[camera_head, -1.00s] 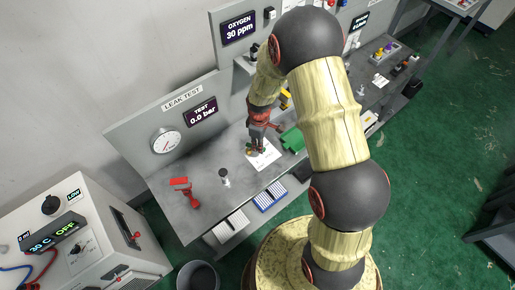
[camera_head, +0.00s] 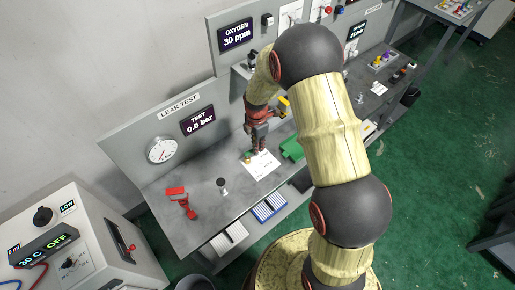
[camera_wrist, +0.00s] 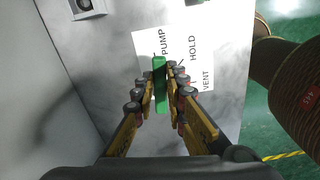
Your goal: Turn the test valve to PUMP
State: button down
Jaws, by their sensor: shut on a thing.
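The test valve's green handle (camera_wrist: 160,80) stands between my fingertips in the wrist view, over a white card (camera_wrist: 150,45) marked PUMP, HOLD and VENT. My gripper (camera_wrist: 158,95) is shut on the handle. The handle's far end points up the picture, close to the start of the word PUMP; HOLD and VENT lie to its right. In the head view my gripper (camera_head: 257,148) reaches down to the bench at the card (camera_head: 262,167). The fingers largely hide the valve there. The valve's body under the handle is hidden in the wrist view.
On the bench (camera_head: 215,215) are a red tool (camera_head: 182,203), a small black-topped part (camera_head: 222,187) and a green block (camera_head: 292,149). Bare bench lies left of the card.

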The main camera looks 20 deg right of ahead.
jog(key=shift+w+n, duration=0.35)
jog(key=shift+n, duration=0.45)
jog(key=c, duration=1.8)
grip_release()
jog(key=shift+c, duration=0.2)
jog(key=shift+o, duration=0.2)
notch_tip(320, 180, up, 12)
jog(key=shift+a, duration=0.1)
